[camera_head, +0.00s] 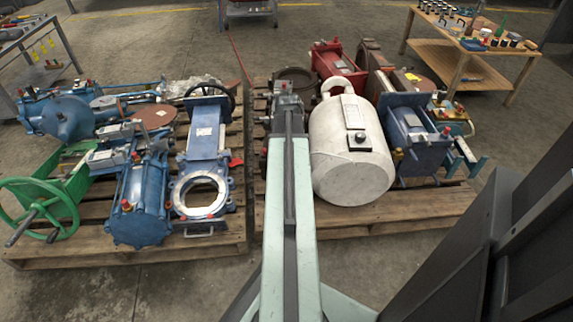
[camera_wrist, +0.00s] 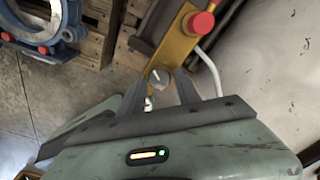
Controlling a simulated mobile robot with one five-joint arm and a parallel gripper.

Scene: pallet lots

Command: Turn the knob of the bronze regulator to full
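The bronze regulator (camera_wrist: 172,50) shows in the wrist view as a yellow-brown body with a red button (camera_wrist: 200,24) on its upper end. Its small round silver knob (camera_wrist: 159,79) is at the body's lower end, with a dark mark on its face. My gripper (camera_wrist: 163,79) has its two dark fingers apart, one on each side of the knob. I cannot tell whether a finger touches it or how far the tips are above it. In the head view my arm hides the regulator, and the gripper (camera_head: 288,98) shows only as a dark shape.
A white tank (camera_head: 350,150) stands close on the right of my arm. Blue valves (camera_head: 205,150) crowd the left pallet (camera_head: 130,253). A blue unit (camera_head: 415,140) and a red machine (camera_head: 338,65) share the right pallet (camera_head: 400,212). A pale hose (camera_wrist: 212,75) runs beside the knob.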

